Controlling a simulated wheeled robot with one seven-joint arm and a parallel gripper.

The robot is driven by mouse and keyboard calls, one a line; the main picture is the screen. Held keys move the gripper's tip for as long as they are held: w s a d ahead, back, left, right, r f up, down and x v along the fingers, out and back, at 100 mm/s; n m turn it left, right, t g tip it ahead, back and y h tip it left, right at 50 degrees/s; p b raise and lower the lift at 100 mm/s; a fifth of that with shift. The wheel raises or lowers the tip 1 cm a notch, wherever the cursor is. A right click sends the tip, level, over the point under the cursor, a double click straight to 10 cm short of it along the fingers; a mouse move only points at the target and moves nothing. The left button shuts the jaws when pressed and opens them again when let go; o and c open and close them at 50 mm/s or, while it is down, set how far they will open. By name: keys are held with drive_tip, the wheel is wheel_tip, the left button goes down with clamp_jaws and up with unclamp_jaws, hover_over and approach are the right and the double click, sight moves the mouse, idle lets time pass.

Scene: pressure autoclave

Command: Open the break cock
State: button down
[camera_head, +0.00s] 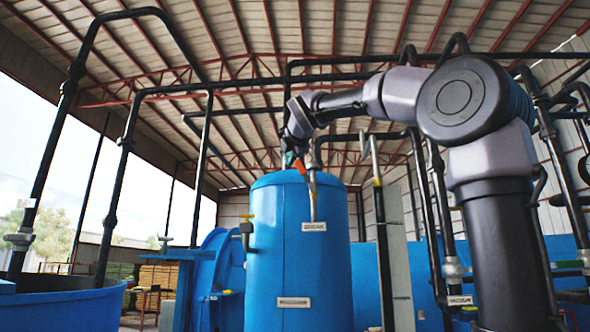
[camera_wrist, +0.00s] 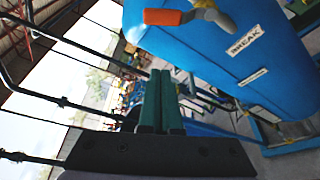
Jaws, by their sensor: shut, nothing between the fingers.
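The break cock has an orange lever (camera_head: 301,167) near the top front of the blue tank (camera_head: 298,262). Its pipe runs down to a white label (camera_head: 314,227). In the wrist view, the orange lever (camera_wrist: 168,17) is at the top edge, with the metal valve body (camera_wrist: 212,14) partly cut off and the label reading BREAK (camera_wrist: 244,41) below it. My gripper (camera_head: 289,160) is beside the lever, at its left in the head view. In the wrist view, the green fingers of my gripper (camera_wrist: 160,72) are together and empty, apart from the lever. Whether the lever is turned is hard to tell.
A yellow-handled valve (camera_head: 246,222) sits on the tank's left side. A round blue door (camera_head: 220,270) is further left. Black pipes (camera_head: 207,150) rise around the tank. A grey post (camera_head: 395,255) and a label reading VACUUM (camera_head: 460,300) are at the right.

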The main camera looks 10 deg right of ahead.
drive_tip(key=w+f, duration=0.2)
drive_tip(key=w, duration=0.8)
drive_tip(key=shift+n, duration=0.3)
drive_tip(key=d+r, duration=0.1)
drive_tip(key=s+d+r, duration=0.1)
drive_tip(key=d, duration=0.1)
drive_tip(key=shift+s+d+r, duration=0.1)
drive_tip(key=shift+d+r, duration=0.1)
drive_tip(key=shift+s+d+r, duration=0.1)
drive_tip(key=shift+d+r, duration=0.05)
drive_tip(key=shift+d, duration=0.05)
